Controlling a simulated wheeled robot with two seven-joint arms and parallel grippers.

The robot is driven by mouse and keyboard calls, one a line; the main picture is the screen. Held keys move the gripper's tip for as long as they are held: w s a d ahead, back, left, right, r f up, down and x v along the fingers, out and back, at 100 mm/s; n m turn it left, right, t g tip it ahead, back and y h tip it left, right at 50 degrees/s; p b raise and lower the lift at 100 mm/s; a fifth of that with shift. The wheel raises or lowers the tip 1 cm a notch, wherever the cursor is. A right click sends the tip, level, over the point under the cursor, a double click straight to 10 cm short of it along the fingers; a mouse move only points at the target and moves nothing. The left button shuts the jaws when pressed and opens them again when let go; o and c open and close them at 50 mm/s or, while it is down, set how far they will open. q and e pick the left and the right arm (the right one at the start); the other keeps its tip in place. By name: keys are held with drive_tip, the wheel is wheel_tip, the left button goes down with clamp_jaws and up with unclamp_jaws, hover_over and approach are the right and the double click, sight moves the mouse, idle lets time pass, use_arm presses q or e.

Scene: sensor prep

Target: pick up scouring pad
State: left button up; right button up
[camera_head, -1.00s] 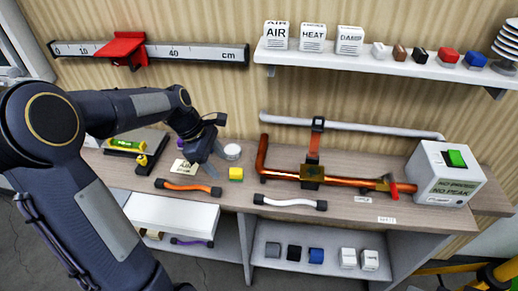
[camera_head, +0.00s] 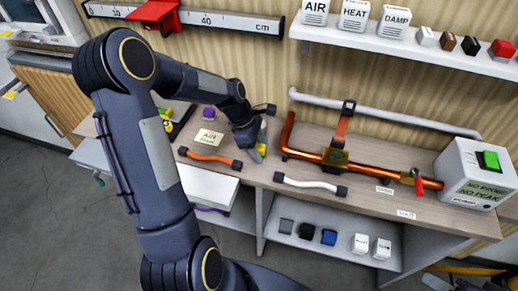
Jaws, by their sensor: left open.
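A small yellow block (camera_head: 262,136), which looks like the scouring pad, stands on the wooden worktop left of the copper pipe. My left gripper (camera_head: 259,152) is right at it, pointing down, and hides much of it. Its jaws are open; a grey finger shows in front of the yellow. I cannot tell whether the fingers touch it. My right gripper is not in view.
An orange cable (camera_head: 210,156) and a white cable (camera_head: 310,185) lie near the front edge. The copper pipe (camera_head: 310,153) with its clamp is close on the right. A paper label (camera_head: 208,138) and a purple item (camera_head: 208,113) are left. A white box (camera_head: 478,173) stands far right.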

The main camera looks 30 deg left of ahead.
use_arm(q)
drive_tip(key=c, duration=1.1)
drive_tip(key=shift+o, duration=0.2)
drive_tip(key=shift+r, duration=0.15)
drive_tip(key=shift+r, duration=0.55)
drive_tip(key=s+d+r, duration=0.2)
drive_tip(key=s+r, duration=0.4)
drive_tip(key=s+d+r+b, duration=0.1)
drive_tip(key=s+d+r, duration=0.1)
drive_tip(key=s+r, duration=0.3)
drive_tip(key=shift+s+d+r+b, duration=0.3)
drive_tip(key=shift+s+d+r, duration=0.05)
drive_tip(key=shift+s, duration=0.8)
